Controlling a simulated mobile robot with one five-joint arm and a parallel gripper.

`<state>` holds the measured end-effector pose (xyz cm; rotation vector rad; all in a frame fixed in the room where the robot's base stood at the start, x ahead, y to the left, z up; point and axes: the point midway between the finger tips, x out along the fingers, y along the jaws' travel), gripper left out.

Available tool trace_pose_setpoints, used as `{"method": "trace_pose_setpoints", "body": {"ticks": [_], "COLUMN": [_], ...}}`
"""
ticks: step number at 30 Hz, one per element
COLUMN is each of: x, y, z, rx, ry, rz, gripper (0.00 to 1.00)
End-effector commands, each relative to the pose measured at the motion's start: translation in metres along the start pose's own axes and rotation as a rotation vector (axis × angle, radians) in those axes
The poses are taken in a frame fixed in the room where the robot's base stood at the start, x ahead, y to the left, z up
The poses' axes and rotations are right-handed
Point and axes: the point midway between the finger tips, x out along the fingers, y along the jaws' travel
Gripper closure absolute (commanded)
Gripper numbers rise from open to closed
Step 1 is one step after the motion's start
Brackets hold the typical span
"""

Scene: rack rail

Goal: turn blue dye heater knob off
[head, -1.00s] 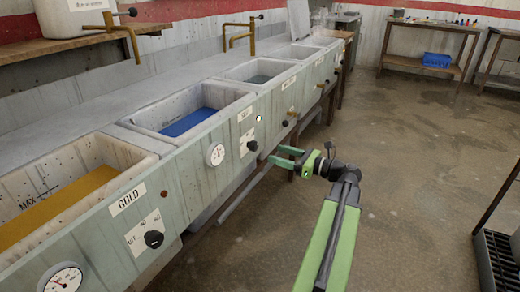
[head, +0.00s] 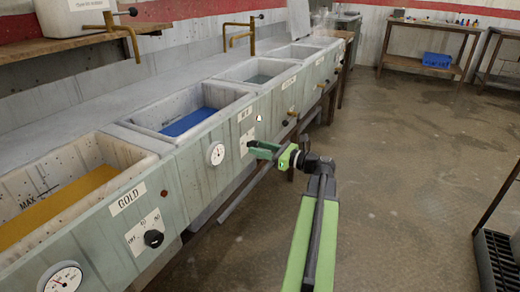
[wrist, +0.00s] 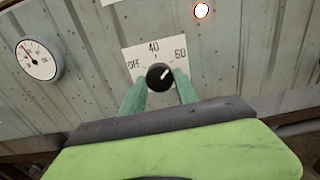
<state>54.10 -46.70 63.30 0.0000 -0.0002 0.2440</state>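The black heater knob (wrist: 158,77) sits on a white dial plate (wrist: 140,58) marked OFF, 40 and 60. Its pale mark points up and right, between 40 and 60. In the head view the plate (head: 246,138) is below the blue dye (head: 190,122) basin, and my gripper hides the knob. My gripper (head: 254,149) reaches the panel there. In the wrist view my gripper (wrist: 160,88) is open, with one green finger at each side of the knob's lower part. I cannot tell whether the fingers touch it.
A round gauge (wrist: 38,60) is left of the plate, and a lit white lamp (wrist: 202,10) is above right. The gold dye's knob (head: 154,239) is nearer on the same panel. A dark rail (head: 232,205) runs below. Open floor (head: 420,150) lies to the right.

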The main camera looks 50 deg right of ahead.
Motion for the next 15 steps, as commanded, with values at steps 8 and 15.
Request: {"method": "trace_pose_setpoints", "body": {"ticks": [8,15], "x": [-0.0005,-0.0007], "y": [0.0002,0.0001], "z": [-0.0001,-0.0001], "rx": [0.000,-0.030], "ry": [0.000,0.000], "rz": [0.001,0.001], "gripper": [1.00,1.00]}}
